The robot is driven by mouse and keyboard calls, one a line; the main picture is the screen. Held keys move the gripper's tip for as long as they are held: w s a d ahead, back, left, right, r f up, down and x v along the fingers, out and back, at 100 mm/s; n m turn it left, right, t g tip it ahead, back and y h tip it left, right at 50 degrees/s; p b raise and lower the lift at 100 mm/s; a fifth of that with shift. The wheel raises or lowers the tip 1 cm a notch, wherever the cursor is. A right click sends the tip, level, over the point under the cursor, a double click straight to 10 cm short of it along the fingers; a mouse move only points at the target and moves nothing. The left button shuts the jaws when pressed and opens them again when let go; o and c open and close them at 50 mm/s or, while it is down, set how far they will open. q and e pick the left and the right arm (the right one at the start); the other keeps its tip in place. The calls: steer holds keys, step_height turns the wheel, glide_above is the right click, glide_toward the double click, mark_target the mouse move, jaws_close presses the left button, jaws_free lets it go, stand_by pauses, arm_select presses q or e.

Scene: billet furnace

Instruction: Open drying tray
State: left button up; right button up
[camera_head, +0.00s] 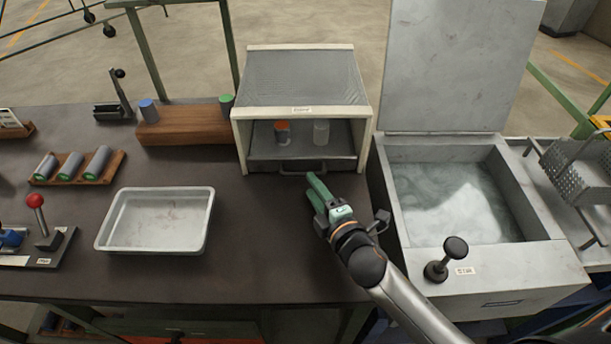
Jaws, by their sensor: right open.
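A white box-shaped cabinet (239,127) with a grey mesh top stands at the back middle of the dark bench. Its front is open, and the drying tray (262,152) lies inside on its floor. An orange-topped cylinder (282,131) and a pale cylinder (321,132) stand in it. A dark handle (301,170) shows at the tray's lower front edge. My right gripper (316,183), with green fingers, is just in front of the cabinet, right of the handle. Whether it touches the handle is hard to tell. My left gripper is not in view.
A white shallow pan (104,234) lies on the bench at left. A wooden block (185,125) holding capped cylinders stands left of the cabinet. An open-lidded basin (393,205) of cloudy liquid, with a black knob (455,247), is at right.

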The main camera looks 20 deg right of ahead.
mark_target(306, 188)
steer(key=x, duration=0.4)
steer(key=shift+w+a+f, duration=0.1)
steer(key=shift+w, duration=0.3)
jaws_close()
stand_by(1.1)
